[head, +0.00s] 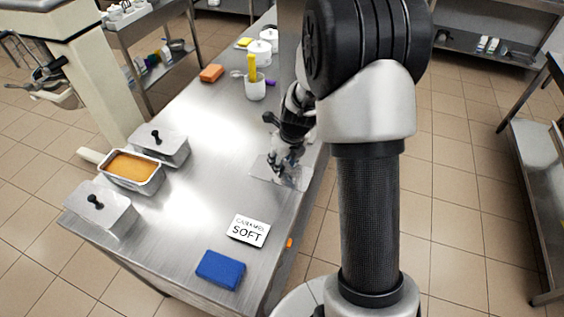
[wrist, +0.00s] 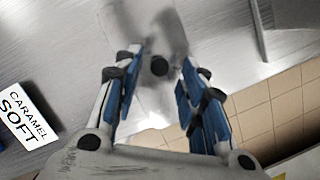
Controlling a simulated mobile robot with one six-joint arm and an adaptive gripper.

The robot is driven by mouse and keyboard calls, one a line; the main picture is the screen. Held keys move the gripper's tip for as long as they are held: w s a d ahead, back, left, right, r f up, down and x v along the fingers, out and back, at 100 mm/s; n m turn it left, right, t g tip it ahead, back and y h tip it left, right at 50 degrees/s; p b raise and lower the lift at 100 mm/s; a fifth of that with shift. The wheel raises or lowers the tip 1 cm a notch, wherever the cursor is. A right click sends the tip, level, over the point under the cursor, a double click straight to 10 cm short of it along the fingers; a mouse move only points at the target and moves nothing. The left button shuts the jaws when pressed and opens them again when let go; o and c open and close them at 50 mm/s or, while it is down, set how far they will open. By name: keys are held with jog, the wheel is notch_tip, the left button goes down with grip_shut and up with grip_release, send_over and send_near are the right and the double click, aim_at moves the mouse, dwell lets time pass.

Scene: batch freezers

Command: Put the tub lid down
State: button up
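The loose tub lid (head: 263,171) is a flat, shiny metal plate at the worktop's right edge in the head view. It appears to lie flat on the worktop, though contact underneath is hard to see. Its black knob (wrist: 159,66) shows in the wrist view between the fingertips, with a gap on both sides. My gripper (head: 284,167) is over the lid, pointing down, its fingers apart. The open tub (head: 133,184) with orange-brown contents stands at the left, between two tubs with knobbed lids (head: 160,145) (head: 101,207).
A container with a yellow-handled tool (head: 255,88), an orange block (head: 211,74) and white lidded pots (head: 260,52) stand farther back. The middle worktop is clear.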

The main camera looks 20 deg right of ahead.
jog(key=p+v, duration=0.3)
jog(key=v, duration=0.6)
notch_tip(320, 180, up, 7)
jog(key=n, duration=0.6)
send_over(287, 179)
jog(key=s+a, duration=0.3)
jog(key=s+a+r+n, duration=0.2)
jog(key=s+r+n, duration=0.1)
jog(key=s+n, duration=0.4)
jog(key=s+a+r+n+t, duration=0.1)
jog(key=s+a+r+n, duration=0.2)
jog(key=s+n, duration=0.4)
jog(key=s+a+r+n, duration=0.3)
jog(key=s+n, duration=0.4)
jog(key=n, duration=0.7)
jog(key=shift+s+r+t, duration=0.3)
jog(key=shift+s+r, duration=0.1)
jog(key=shift+r, duration=0.3)
jog(key=shift+f, duration=0.25)
